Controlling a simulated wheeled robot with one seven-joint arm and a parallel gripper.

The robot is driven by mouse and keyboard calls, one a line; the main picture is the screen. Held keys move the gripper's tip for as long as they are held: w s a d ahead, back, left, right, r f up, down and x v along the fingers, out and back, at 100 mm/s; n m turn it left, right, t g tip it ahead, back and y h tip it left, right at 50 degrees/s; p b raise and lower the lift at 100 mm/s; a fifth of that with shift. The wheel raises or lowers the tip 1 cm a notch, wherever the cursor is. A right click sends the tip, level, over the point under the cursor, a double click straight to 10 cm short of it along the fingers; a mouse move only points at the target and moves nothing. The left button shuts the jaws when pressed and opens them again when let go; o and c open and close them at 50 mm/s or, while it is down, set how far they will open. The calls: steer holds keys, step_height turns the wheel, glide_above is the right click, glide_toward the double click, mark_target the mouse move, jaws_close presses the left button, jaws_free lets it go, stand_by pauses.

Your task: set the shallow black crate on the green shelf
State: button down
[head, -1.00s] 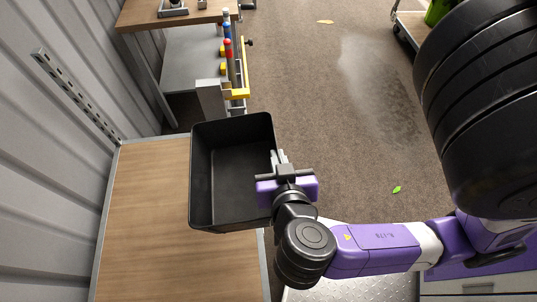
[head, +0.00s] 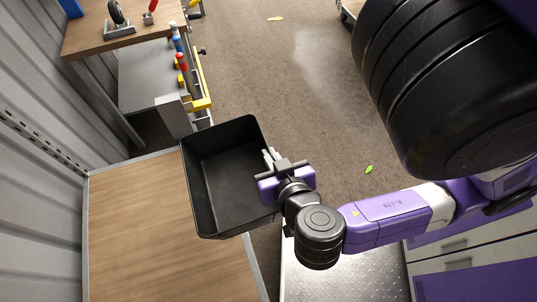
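The shallow black crate (head: 222,190) is empty and sits in the middle of the head view, over the right edge of a wooden tabletop. My gripper (head: 270,165) is at the crate's right wall, with its grey fingers at the rim. It appears shut on that wall, though the fingertips are partly hidden by the gripper body. The crate looks slightly tilted and seems held above the tabletop. No green shelf shows in this view.
A wood-topped table (head: 135,230) lies at lower left beside a corrugated metal wall (head: 35,190). A workbench (head: 120,30) with tools stands at upper left. The brown floor (head: 290,90) is mostly open, with a small green leaf (head: 369,169).

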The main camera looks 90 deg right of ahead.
steer(key=s+d, duration=0.3)
steer(key=s, duration=0.5)
steer(key=shift+s+d+p, duration=0.15)
steer(key=shift+d+p, duration=0.1)
steer(key=shift+p, duration=0.2)
stand_by(0.4)
steer(key=s+d+p, duration=0.2)
steer(key=s+d, duration=0.1)
steer(key=s, duration=0.5)
steer(key=shift+s+d+p, duration=0.15)
steer(key=shift+d+p, duration=0.05)
steer(key=shift+p, duration=0.1)
stand_by(0.3)
steer(key=shift+r, duration=0.1)
